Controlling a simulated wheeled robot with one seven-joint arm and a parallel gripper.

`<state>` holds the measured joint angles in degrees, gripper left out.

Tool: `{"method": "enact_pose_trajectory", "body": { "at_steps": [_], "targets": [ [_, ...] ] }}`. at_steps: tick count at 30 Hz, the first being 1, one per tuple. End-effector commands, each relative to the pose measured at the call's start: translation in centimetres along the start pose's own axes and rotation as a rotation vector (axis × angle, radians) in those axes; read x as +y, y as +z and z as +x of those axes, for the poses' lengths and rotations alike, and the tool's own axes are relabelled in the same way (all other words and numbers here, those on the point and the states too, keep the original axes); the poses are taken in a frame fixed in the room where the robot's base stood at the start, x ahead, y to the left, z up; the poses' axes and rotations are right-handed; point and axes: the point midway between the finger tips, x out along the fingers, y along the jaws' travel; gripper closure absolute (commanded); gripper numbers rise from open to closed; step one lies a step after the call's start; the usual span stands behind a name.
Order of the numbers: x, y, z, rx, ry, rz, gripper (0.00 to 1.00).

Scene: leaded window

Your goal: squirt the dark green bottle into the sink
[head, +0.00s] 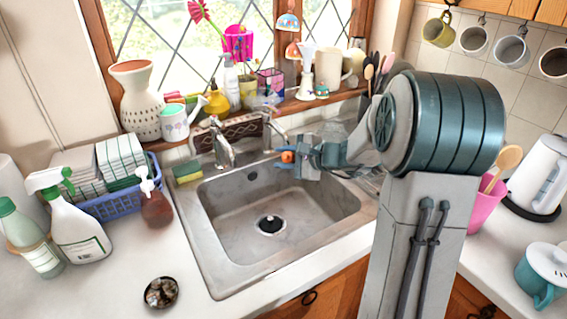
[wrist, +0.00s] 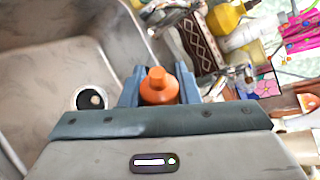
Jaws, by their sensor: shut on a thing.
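My gripper (head: 293,160) is shut on a bottle with an orange cap (head: 287,156). In the wrist view the orange cap (wrist: 158,84) sticks out between the two blue-grey fingers. The bottle's body is hidden by the gripper, so I cannot tell whether it is dark green. The metal sink (head: 230,222) has a dark round drain (head: 270,225) in its floor. My gripper is over the back right part of the sink, near the tap (head: 222,150). I see no liquid coming out. The sink (wrist: 50,60) and drain (wrist: 91,97) also show in the wrist view.
A yellow-green sponge (head: 187,172) lies at the sink's back left corner. A reddish soap bottle (head: 156,206), a white spray bottle (head: 80,232) and a pale green bottle (head: 28,240) stand on the left counter. Pots and bottles crowd the windowsill.

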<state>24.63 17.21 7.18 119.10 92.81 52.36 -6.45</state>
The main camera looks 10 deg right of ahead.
Motion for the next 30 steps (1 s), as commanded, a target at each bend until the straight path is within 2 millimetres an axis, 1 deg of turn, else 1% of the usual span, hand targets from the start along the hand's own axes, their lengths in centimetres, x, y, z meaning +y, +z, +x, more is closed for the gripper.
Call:
{"method": "enact_pose_trajectory", "body": {
  "at_steps": [1,3,30],
  "targets": [
    [0.6,-0.4,0.3,0.005,-0.007,-0.019,0.99],
    [0.9,-0.7,0.5,0.011,-0.014,-0.043,0.99],
    [4.6,-4.1,2.6,0.095,-0.103,-0.331,0.99]
  ]
}}
